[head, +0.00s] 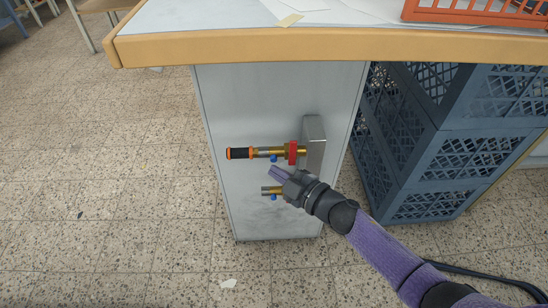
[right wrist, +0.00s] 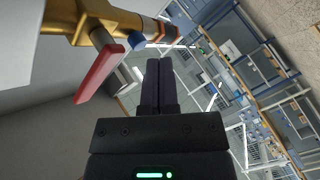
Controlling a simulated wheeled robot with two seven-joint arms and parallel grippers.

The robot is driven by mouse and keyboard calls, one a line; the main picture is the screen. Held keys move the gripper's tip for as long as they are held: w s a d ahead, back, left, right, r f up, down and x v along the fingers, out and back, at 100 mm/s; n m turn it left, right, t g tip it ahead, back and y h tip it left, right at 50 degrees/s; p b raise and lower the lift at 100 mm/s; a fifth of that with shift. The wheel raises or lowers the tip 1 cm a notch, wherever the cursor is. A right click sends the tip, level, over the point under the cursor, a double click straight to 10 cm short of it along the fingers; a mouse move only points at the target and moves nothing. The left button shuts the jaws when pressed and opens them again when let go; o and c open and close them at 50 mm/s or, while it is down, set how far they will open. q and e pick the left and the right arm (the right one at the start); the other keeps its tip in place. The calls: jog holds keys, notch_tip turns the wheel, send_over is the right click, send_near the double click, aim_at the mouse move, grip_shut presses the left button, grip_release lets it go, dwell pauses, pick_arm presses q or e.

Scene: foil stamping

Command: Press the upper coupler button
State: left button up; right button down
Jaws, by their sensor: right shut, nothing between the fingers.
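The upper coupler (head: 265,152) is a brass fitting sticking out to the left from a grey box on the desk's side panel. Its blue button (head: 274,159) is on its underside; the button also shows in the right wrist view (right wrist: 137,42). A black and orange plug (head: 240,153) sits at its left end. My right gripper (head: 273,170) is shut and empty, with its fingertips just below the upper coupler, close to the blue button; I cannot tell whether they touch. In the right wrist view the closed fingers (right wrist: 159,64) point toward the coupler. My left gripper is out of view.
A red valve handle (head: 292,152) is at the right of the upper coupler, also large in the right wrist view (right wrist: 100,74). A lower coupler (head: 270,190) with a blue button sits below my gripper. Blue crates (head: 430,150) stand to the right under the desktop (head: 230,45).

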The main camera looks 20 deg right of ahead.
pick_arm(q)
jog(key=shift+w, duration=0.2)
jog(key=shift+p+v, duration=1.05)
jog(key=shift+p, duration=0.05)
pick_arm(e)
jog(key=s, duration=0.2)
jog(key=s+a, duration=0.1)
jog(key=s, duration=0.1)
jog(key=shift+s+a, duration=0.2)
jog(key=shift+s, duration=0.2)
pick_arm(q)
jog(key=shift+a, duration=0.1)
